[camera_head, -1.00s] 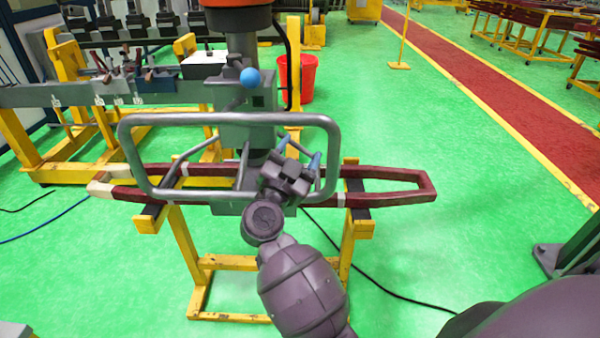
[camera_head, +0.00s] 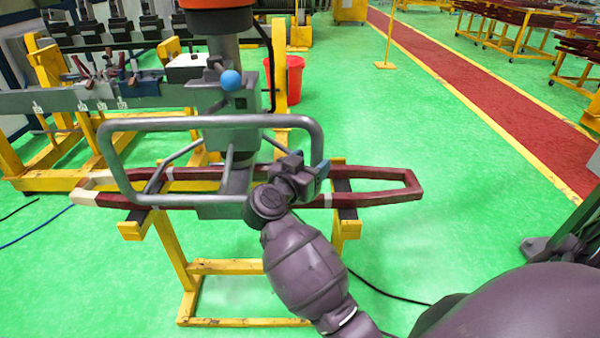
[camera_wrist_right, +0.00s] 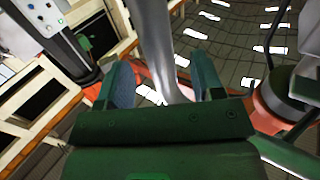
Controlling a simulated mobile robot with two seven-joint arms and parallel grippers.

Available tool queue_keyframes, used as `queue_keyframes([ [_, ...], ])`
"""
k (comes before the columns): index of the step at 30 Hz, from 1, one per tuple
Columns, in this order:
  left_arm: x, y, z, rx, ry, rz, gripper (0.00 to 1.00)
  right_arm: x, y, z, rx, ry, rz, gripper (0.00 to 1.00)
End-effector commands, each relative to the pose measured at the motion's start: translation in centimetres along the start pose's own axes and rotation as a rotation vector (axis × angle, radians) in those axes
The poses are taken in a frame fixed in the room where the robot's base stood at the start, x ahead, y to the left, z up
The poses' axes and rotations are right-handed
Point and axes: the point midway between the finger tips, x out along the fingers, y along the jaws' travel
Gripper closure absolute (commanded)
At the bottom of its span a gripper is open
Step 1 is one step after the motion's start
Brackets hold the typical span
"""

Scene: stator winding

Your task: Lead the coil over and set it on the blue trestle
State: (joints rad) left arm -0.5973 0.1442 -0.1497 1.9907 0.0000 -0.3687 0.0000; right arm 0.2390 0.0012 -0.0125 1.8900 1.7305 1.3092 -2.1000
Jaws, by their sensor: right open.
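The coil (camera_head: 385,197), a long dark red loop with pale bands, lies across a yellow trestle (camera_head: 190,282) with dark pads. A grey lifting device (camera_head: 232,125) stands over the coil's middle; whether it grips the coil is hidden. Its tubular handle (camera_head: 205,122) loops out towards me. My right gripper (camera_head: 318,172) is open at the handle's lower right side. In the right wrist view the grey handle bar (camera_wrist_right: 158,45) passes between my two open fingers (camera_wrist_right: 165,80). My left gripper is out of view. No blue trestle can be made out.
A long grey bench on yellow legs (camera_head: 45,98) stands at the back left. A red bucket (camera_head: 287,76) is behind the device. A cable runs on the floor at right. Green floor (camera_head: 450,170) is free to the right, up to a red walkway (camera_head: 500,105).

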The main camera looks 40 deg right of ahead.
Motion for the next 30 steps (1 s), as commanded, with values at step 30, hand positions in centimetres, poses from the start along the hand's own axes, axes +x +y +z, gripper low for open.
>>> queue_keyframes([
  [30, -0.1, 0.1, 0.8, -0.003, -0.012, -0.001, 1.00, 4.9, 0.0, 0.0, 0.001, 0.000, 0.000, 0.76],
])
